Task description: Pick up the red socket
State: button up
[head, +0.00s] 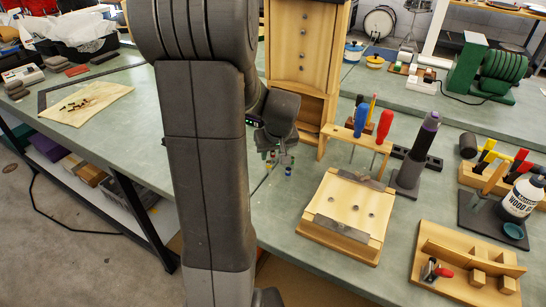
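My gripper (277,148) hangs over the green bench (242,186), right of my own arm, pointing down. Its fingers are small and dark here, and I cannot tell whether they are open or shut. Several small coloured pieces stand on the bench just below and around the fingertips. A small blue-and-green piece (289,171) stands a little in front of the fingers. I cannot clearly pick out a red socket among these pieces; they are tiny and partly hidden by the gripper.
A wooden drawer cabinet (303,50) stands close behind my gripper. To the right are a wooden rack with blue (361,117) and red (384,125) screwdriver handles, a wooden block with metal bars (347,207), and a grey post (412,165). A wooden tray (440,236) is at front right.

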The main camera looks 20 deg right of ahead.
grip_shut()
